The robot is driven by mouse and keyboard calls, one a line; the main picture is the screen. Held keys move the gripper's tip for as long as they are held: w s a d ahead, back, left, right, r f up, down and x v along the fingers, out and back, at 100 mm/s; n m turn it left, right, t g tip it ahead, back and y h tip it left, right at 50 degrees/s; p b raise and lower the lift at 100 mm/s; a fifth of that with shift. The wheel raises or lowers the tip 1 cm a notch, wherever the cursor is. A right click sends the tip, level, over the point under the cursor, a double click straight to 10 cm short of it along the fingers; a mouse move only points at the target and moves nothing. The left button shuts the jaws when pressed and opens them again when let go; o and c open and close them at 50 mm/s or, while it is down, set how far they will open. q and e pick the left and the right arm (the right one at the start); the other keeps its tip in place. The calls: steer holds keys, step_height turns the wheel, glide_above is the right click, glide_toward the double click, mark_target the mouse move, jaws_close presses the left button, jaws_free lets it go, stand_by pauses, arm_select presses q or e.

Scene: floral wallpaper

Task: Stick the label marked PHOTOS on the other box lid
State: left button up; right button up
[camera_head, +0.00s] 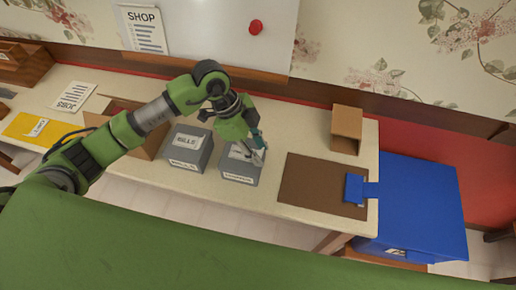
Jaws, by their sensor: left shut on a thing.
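Two grey boxes stand side by side on the table. The left grey box (178,158) has a white label reading BILLS (187,141) on its lid and another label on its front. The right grey box (240,170) has a white label (238,179) on its front, too small to read surely. My left gripper (258,147) is over the right box's lid, shut on a white label (241,152). This label is at the lid, partly hidden by the fingers; I cannot tell whether it lies flat on it. My right gripper is not in view.
A brown mat (311,188) lies right of the boxes, with a small wooden box (347,126) behind it. A blue object (425,200) is at the right end. A brown box (145,148), a yellow folder (24,130) and a SHOP list (74,97) are at left.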

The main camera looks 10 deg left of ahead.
arm_select(q)
steer(key=shift+s+f, duration=0.1)
steer(key=shift+f, duration=0.05)
steer(key=o, duration=0.8)
steer(key=o, duration=0.5)
steer(key=shift+o, duration=0.2)
steer(key=shift+r, duration=0.2)
steer(key=p+v, duration=0.2)
steer(key=v, duration=0.1)
steer(key=shift+p, duration=0.4)
steer(key=shift+p+v, duration=1.6)
steer(key=shift+v, duration=0.35)
